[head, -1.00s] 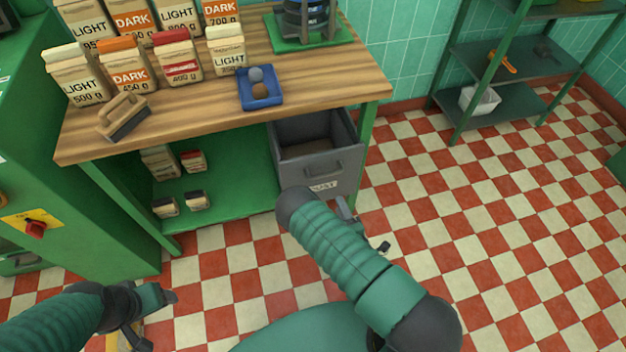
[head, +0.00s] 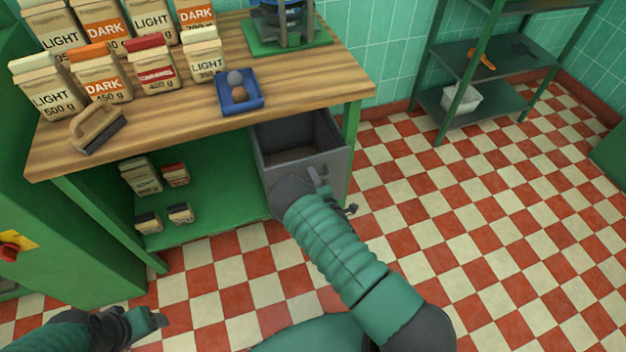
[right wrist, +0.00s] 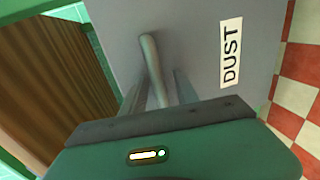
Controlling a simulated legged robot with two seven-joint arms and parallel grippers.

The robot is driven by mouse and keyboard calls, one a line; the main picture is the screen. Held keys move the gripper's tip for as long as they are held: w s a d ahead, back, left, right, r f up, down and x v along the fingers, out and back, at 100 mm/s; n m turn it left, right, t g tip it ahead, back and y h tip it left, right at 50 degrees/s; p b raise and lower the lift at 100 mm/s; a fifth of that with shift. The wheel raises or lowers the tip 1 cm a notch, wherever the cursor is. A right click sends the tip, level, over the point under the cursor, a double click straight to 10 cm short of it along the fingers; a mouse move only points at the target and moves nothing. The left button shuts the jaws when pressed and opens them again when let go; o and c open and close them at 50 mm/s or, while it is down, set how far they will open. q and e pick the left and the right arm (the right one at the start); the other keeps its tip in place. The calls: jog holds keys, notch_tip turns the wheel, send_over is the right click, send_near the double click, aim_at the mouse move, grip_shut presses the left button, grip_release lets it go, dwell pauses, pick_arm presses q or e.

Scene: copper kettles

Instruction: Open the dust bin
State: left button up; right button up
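The dust bin (head: 330,162) is a grey open-topped drawer under the right end of the wooden counter. It stands pulled out, with its inside visible from above. Its front, bar handle (right wrist: 151,60) and DUST label (right wrist: 230,52) show in the right wrist view. My right gripper (head: 334,192) is at the bin's front. In the right wrist view its open fingers (right wrist: 160,92) stand on either side of the lower handle, with a gap on the right.
The wooden counter (head: 310,78) carries several coffee bags, a brush (head: 97,128) and a blue tray (head: 240,104). Small bags stand on the green shelf (head: 215,200) below. A shelving rack (head: 500,70) stands at the back right. The checkered floor (head: 470,220) at the right is clear.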

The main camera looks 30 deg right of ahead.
grip_shut()
jog(key=shift+s+f, duration=0.1)
dwell(1.2)
